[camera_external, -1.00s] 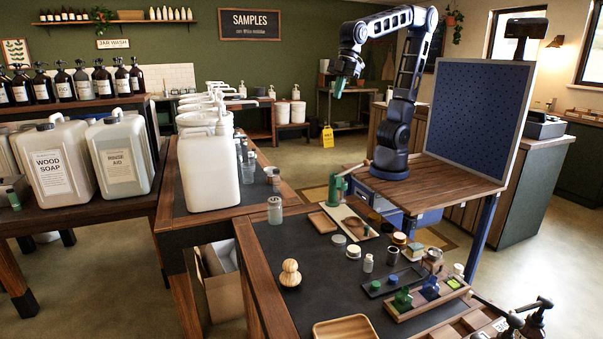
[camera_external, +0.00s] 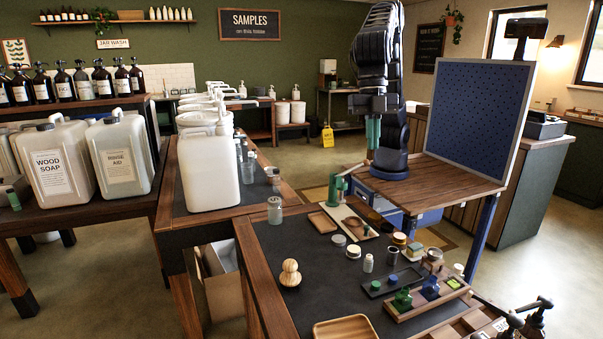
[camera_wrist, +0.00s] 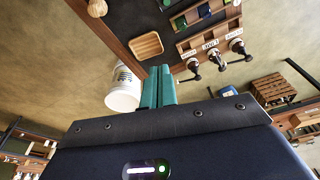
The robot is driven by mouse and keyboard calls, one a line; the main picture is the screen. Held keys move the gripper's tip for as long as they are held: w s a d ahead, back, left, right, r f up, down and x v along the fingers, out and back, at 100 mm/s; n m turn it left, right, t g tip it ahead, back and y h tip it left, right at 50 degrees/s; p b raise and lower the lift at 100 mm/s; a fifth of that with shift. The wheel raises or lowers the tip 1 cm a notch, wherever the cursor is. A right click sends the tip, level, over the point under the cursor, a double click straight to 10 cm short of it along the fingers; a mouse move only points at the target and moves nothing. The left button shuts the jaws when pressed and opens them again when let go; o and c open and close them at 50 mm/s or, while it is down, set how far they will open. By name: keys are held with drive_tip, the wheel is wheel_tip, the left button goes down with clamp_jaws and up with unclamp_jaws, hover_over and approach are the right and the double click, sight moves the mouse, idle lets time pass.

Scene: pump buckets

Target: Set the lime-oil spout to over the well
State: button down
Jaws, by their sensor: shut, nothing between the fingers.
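Dark pump spouts show at the bottom right of the external view, one at the front edge (camera_external: 537,312). In the wrist view a row of three dark pumps (camera_wrist: 215,58) stands along a wooden rack (camera_wrist: 207,42) with small white labels. The labels are too small to read, so I cannot tell which spout is the lime-oil one. The well cannot be made out for certain. My gripper (camera_external: 373,132) is high beside my arm's base, with its teal fingers pointing down. In the wrist view the fingers (camera_wrist: 158,88) are together and empty, well away from the pumps.
A wooden tray (camera_external: 345,329), a stacked wooden knob (camera_external: 290,274), a green press (camera_external: 340,186) and several small jars stand on the dark bench. A blue pegboard (camera_external: 475,120) rises at the right. A white bucket (camera_wrist: 124,90) is left of the fingers in the wrist view.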

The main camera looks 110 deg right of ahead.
drive_tip(key=s+a+f+n+g, duration=0.1)
drive_tip(key=a+f, duration=0.2)
drive_tip(key=a, duration=0.4)
drive_tip(key=s+a+f+n, duration=0.1)
drive_tip(key=a+f+n, duration=0.15)
drive_tip(key=a, duration=0.45)
drive_tip(key=n+g, duration=0.2)
hover_over(482, 300)
drive_tip(key=w+d, duration=0.2)
drive_tip(key=w, duration=0.4)
wheel_tip(482, 300, down, 10)
drive_tip(key=s+x, duration=0.2)
drive_tip(key=x, duration=1.1)
drive_tip(key=shift+d+y, duration=0.2)
drive_tip(key=shift+y, duration=0.1)
drive_tip(key=shift+s+d+m, duration=0.15)
drive_tip(key=shift+s+m, duration=0.4)
drive_tip(key=shift+m, duration=0.2)
drive_tip(key=shift+s+d, duration=0.1)
drive_tip(key=shift+s, duration=0.25)
